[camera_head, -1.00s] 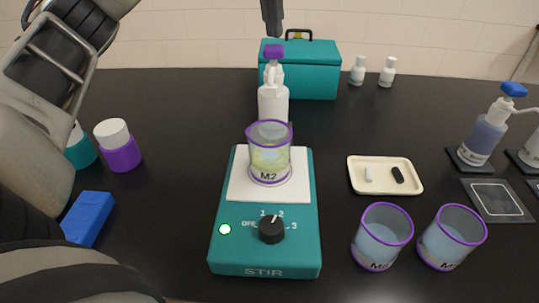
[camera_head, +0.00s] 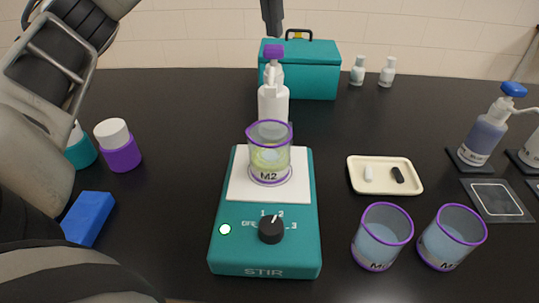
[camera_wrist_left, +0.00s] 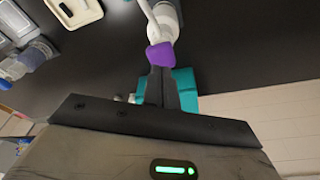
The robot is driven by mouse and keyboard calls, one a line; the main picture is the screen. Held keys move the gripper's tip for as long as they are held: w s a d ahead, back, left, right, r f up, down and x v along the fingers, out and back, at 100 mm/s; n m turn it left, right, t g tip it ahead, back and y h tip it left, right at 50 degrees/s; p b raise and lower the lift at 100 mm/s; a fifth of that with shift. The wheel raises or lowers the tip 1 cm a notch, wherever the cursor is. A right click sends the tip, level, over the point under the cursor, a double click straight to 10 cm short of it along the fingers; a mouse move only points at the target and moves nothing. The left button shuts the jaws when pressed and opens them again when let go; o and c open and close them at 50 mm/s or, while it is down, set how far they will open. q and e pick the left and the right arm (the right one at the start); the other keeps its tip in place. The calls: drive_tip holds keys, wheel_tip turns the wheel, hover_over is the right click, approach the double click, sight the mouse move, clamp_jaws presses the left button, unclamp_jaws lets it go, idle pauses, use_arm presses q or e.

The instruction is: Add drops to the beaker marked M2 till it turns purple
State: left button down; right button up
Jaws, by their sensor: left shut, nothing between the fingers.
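The beaker marked M2 (camera_head: 268,160) has a purple rim and holds pale yellow liquid. It stands upright on the white top plate of the teal stirrer (camera_head: 265,257), whose lamp is lit green. Just behind it stands a white dropper bottle (camera_head: 273,103) with a purple top (camera_head: 273,51); its lower part is partly hidden by the beaker. My left gripper (camera_head: 272,30) is shut and empty, pointing down just above the purple top, with a small gap in the head view. In the left wrist view the fingers (camera_wrist_left: 160,88) line up with the purple top (camera_wrist_left: 160,54). My right gripper is out of view.
Two purple-rimmed beakers of bluish liquid (camera_head: 382,238) (camera_head: 452,238) stand front right. A cream tray (camera_head: 385,188) holds a white and a black bar. A teal box (camera_head: 310,75) is behind, a blue block (camera_head: 88,218) and purple jar (camera_head: 120,150) left, a blue-topped pump bottle (camera_head: 485,135) right.

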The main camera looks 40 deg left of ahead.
use_arm(q)
drive_tip(key=shift+f, duration=0.1)
drive_tip(key=shift+f+b, duration=0.75)
drive_tip(key=shift+f, duration=0.6)
drive_tip(key=shift+r+p, duration=1.4)
drive_tip(key=shift+p, duration=0.1)
